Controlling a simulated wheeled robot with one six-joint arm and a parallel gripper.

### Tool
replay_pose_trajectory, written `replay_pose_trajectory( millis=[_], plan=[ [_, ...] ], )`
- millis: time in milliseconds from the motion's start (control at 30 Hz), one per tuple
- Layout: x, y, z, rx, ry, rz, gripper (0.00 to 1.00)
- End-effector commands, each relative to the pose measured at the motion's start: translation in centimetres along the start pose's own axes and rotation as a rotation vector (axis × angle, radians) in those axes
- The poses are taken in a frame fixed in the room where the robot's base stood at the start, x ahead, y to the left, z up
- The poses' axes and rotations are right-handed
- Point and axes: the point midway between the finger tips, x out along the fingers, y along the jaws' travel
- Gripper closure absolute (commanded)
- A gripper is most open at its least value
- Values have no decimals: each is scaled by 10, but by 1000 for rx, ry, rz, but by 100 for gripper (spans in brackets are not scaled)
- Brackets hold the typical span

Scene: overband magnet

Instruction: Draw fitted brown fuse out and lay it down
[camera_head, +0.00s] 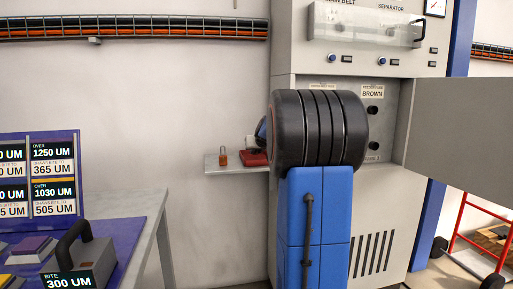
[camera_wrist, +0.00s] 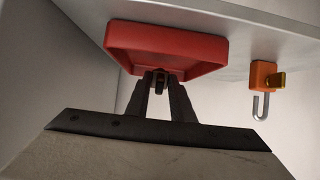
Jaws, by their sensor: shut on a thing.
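My gripper (camera_wrist: 158,86) is shut on a small dark piece, taken to be the fuse (camera_wrist: 159,79), at the near edge of the red tray (camera_wrist: 165,45). I cannot make out its brown colour or whether it touches the tray. The wrist picture is upside down. In the head view the tray (camera_head: 254,158) lies on a small wall shelf (camera_head: 228,168); my arm hides the gripper and fuse there. The open cabinet panel shows a label reading BROWN (camera_head: 372,93) beside dark round fittings (camera_head: 375,109); my arm covers the panel's left part.
An orange padlock (camera_wrist: 264,76) stands on the shelf beside the tray; it also shows in the head view (camera_head: 223,157). The open grey cabinet door (camera_head: 462,130) juts out right. A table (camera_head: 150,208) with signs and a weight-like block stands left. A red trolley (camera_head: 455,235) stands far right.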

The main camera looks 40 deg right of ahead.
Motion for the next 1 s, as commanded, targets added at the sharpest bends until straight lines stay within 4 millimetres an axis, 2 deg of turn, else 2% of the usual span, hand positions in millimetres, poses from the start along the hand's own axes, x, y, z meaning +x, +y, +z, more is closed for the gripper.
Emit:
replay_pose_trajectory(
  millis=[467, 500, 567, 867, 1000],
  plan=[
    [3, 0, 5, 0, 0, 1, 100],
    [3, 0, 5, 0, 0, 1, 72],
    [3, 0, 5, 0, 0, 1, 57],
    [2, 0, 5, 0, 0, 1, 57],
    [-5, 0, 5, 0, 1, 1, 57]
  ],
)
